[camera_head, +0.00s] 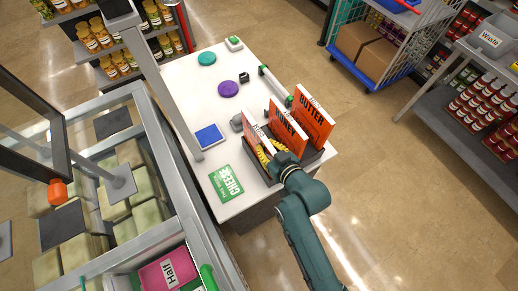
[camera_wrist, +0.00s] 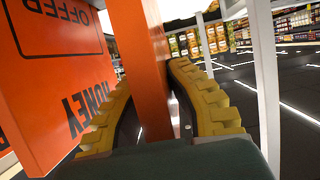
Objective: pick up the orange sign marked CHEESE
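In the head view the rear one reads BUTTER (camera_head: 314,118) and the middle one HONEY (camera_head: 287,127). The HONEY sign also fills the left of the wrist view (camera_wrist: 50,80). The front sign (camera_head: 255,131) is seen steeply, and its word is too small to read. My gripper (camera_head: 268,152) is down at the front sign. In the wrist view its yellow fingers (camera_wrist: 152,100) stand on both sides of an orange sign (camera_wrist: 146,60), with a gap visible on the right.
A blue square (camera_head: 209,136), a purple disc (camera_head: 228,89) and a teal disc (camera_head: 206,58) lie further back. A glass-walled display case (camera_head: 176,180) borders the table on the left. Open floor lies to the right.

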